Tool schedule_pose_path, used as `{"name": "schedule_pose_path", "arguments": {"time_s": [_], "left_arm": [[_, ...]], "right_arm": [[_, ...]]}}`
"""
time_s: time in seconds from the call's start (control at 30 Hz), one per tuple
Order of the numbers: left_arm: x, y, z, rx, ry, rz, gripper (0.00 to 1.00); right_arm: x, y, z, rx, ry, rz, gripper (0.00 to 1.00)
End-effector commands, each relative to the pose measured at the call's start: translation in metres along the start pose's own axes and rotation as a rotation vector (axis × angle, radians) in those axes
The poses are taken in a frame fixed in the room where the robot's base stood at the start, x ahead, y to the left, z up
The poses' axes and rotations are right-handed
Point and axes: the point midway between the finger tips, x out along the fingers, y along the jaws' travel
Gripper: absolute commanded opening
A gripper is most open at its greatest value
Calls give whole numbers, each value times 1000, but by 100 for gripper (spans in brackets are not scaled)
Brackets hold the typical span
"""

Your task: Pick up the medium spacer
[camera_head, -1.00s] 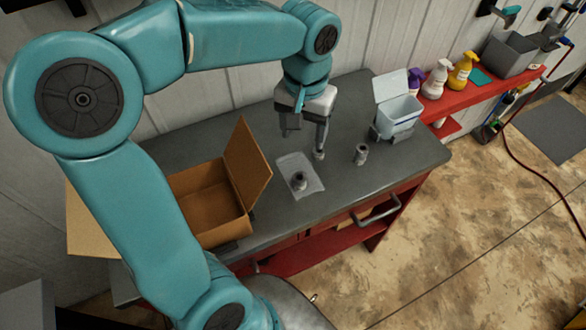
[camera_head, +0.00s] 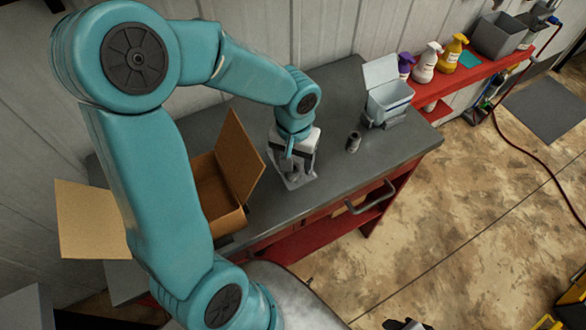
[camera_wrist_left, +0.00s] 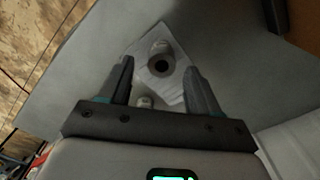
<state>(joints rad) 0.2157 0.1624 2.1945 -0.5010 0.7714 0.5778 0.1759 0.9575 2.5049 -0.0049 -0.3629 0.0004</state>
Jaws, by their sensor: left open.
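A grey spacer with a dark round hole (camera_wrist_left: 160,66) stands on a pale square sheet (camera_wrist_left: 174,86) on the bench. My left gripper (camera_head: 294,176) is over this sheet (camera_head: 309,181) in the head view and hides the spacer there. In the left wrist view my left gripper (camera_wrist_left: 157,67) is open, with one finger on each side of the spacer and gaps between. Another grey cylindrical spacer (camera_head: 353,142) stands on the bench to the right of the sheet. The frames do not label which spacer is medium. My right gripper is not in view.
An open cardboard box (camera_head: 228,222) stands left of my left gripper. A pale open-lidded bin (camera_head: 388,100) is at the back right of the grey bench (camera_head: 345,180). Spray bottles (camera_head: 427,63) stand on a red shelf. The bench right of the sheet is mostly clear.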

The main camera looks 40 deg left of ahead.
Motion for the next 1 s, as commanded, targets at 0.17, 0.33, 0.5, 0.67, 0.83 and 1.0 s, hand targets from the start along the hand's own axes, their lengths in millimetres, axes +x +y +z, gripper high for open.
{"name": "schedule_pose_path", "arguments": {"time_s": [0.17,0.33,0.5,0.67,0.83,1.0], "left_arm": [[26,-1,1,0,-4,0,62],[31,-2,0,0,0,1,62],[30,-1,0,0,0,1,46],[30,-1,0,0,-1,1,2],[30,-1,0,0,-1,1,1],[27,-1,0,0,0,0,1]], "right_arm": [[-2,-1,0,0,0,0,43],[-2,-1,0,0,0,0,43],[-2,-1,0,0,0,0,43],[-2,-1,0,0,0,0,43],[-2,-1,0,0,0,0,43],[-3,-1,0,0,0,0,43]]}}
